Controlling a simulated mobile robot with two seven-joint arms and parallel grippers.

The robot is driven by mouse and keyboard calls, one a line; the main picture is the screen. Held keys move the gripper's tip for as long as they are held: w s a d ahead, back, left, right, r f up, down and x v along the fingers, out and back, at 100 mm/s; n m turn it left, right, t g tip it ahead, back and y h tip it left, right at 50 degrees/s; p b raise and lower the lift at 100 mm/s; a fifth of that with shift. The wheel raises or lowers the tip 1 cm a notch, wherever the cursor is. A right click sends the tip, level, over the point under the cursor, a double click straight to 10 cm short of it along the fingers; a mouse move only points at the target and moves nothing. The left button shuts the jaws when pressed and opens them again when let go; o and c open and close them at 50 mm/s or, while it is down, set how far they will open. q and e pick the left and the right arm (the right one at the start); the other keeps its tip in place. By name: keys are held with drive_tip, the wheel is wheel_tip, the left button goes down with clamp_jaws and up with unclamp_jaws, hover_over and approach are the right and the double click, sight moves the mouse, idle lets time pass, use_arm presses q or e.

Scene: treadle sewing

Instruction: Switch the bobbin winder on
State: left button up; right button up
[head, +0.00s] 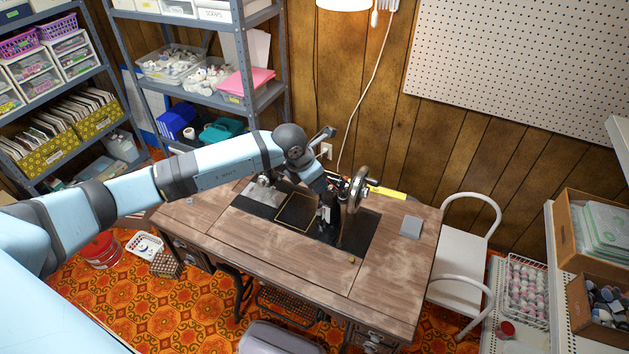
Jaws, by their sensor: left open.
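The black sewing machine (346,226) stands on the wooden treadle table, with its spoked metal handwheel (359,189) at its right end. The bobbin winder is too small and too hidden among the parts near the handwheel to make out. My left arm reaches in from the left over the table. My left gripper (324,198) points down at the machine, just left of the handwheel, and is open. Its fingertips are small and partly lost against the dark machine, so I cannot tell whether they touch it. My right gripper is not in view.
The treadle table (385,290) has bare wood in front and at right, with a small grey square (411,227) on it. A white chair (460,255) stands at the right end. Shelves (215,60) stand behind my arm. A grey seat (280,338) is in front.

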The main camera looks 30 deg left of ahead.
use_arm(q)
drive_tip(key=b+v, duration=0.1)
drive_tip(key=v, duration=1.2)
drive_tip(key=shift+r, duration=0.15)
drive_tip(key=shift+s+d, duration=0.1)
drive_tip(key=s+d+n+t+h+p, duration=0.25)
drive_tip(key=s+d+n+h, duration=0.3)
drive_tip(key=d+h, duration=0.35)
drive_tip(key=s+d+n+t+h+p, duration=0.1)
drive_tip(key=s+d+n+t+h, duration=0.25)
drive_tip(key=d+n+h, duration=0.55)
drive_tip(key=s+a+f+n+y+p, duration=0.2)
drive_tip(key=s+f+n+y, duration=0.6)
drive_tip(key=f+n, duration=0.2)
drive_tip(key=s+a+f+n+y+p, duration=0.1)
drive_tip(key=s+a+f+n+y, duration=0.2)
drive_tip(key=s+f+n+y, duration=0.4)
wheel_tip(320, 180, down, 3)
drive_tip(key=n+y, duration=0.2)
drive_tip(key=n, duration=0.5)
drive_tip(key=shift+s+f+t+p, duration=0.2)
drive_tip(key=shift+s+t+p, duration=0.2)
